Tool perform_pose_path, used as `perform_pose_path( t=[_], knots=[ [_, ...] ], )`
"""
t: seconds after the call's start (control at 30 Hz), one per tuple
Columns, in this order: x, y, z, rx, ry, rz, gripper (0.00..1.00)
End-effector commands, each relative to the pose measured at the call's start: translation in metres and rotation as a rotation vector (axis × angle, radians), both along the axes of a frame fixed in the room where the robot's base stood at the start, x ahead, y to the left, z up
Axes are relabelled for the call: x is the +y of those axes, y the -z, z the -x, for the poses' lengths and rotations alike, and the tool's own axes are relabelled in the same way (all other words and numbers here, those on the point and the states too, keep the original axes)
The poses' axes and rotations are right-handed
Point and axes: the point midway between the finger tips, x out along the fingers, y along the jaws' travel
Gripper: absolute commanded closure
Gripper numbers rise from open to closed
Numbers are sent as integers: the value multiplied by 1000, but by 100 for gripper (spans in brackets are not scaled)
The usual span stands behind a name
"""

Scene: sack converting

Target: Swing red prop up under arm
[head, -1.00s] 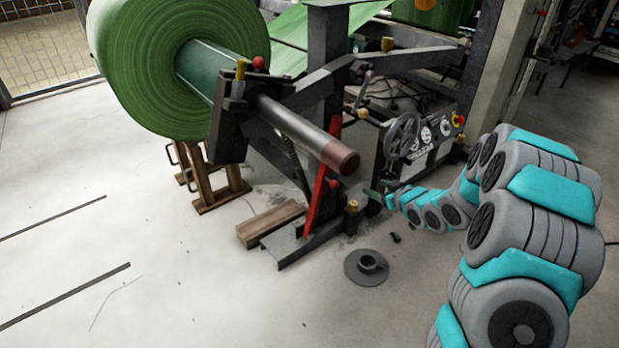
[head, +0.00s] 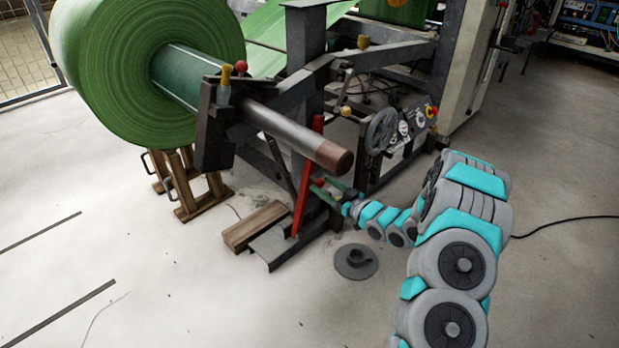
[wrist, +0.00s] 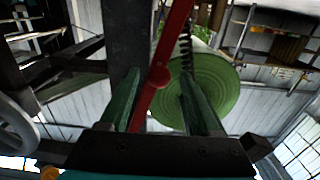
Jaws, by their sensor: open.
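The red prop (head: 303,185) is a flat bar standing slightly tilted beside the dark machine post, its foot at the steel floor plate (head: 275,246). The machine's grey arm (head: 330,75) slopes above, partly behind the shaft.
A steel shaft with a brown end (head: 330,157) juts out just above my gripper. The large green roll (head: 140,80) sits on it. A handwheel (head: 381,131) is to the right. A grey disc (head: 356,262) and wooden block (head: 255,225) lie on the floor. The front floor is clear.

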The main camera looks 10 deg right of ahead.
Motion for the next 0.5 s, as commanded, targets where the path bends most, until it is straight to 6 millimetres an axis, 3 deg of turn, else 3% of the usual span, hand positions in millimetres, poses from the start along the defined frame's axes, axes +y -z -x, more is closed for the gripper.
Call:
perform_pose_path(
  t=[0.3, 0.5],
  knots=[
    [26, 0, -35, -5, -1, 1, 36],
    [34, 0, -46, -2, 0, 1, 36]
  ],
)
